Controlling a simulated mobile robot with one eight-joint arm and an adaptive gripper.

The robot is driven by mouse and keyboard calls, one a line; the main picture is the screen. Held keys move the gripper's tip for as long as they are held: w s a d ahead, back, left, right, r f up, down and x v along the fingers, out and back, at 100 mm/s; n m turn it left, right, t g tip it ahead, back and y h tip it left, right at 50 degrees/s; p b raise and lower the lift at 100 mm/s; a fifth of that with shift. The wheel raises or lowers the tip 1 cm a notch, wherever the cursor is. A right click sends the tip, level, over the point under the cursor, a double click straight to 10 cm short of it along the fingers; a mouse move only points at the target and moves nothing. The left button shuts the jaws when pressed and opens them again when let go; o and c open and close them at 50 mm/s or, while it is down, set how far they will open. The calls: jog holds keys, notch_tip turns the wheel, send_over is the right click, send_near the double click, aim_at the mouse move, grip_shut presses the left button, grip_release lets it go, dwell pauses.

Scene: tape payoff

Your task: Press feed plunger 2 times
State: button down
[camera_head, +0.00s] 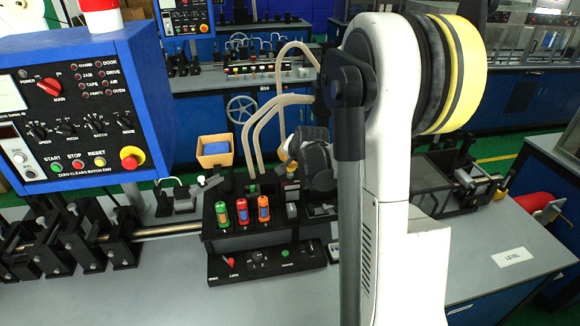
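A black fixture (262,238) stands on the grey bench and holds a green cylinder (222,214), a red cylinder (242,211) and an orange cylinder (263,208) upright in a row. A small dark block with a light top (292,190) stands just right of them. I cannot tell which part is the feed plunger. My gripper (318,168) appears as a dark shape behind and right of the cylinders, partly hidden by my white arm. Its fingertips are not clear, so I cannot tell whether it is open or touches anything.
A low panel (268,262) with a red knob and green button fronts the fixture. A blue control box (75,110) hangs at the left. A tan bin (214,152) and curved tan tubes (255,125) stand behind. Bare bench lies front left and around the LEVEL label (512,257).

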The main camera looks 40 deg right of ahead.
jog(key=shift+f+b, duration=0.85)
jog(key=shift+f, duration=0.15)
dwell(0.6)
jog(key=shift+r, duration=0.1)
jog(key=shift+r+p, duration=1.1)
jog(key=shift+r, duration=0.55)
jog(key=shift+r, duration=0.1)
jog(key=shift+r+p, duration=1.65)
jog(key=shift+r, duration=0.75)
notch_tip(320, 180, up, 4)
jog(key=p, duration=0.4)
jog(key=shift+f, duration=0.1)
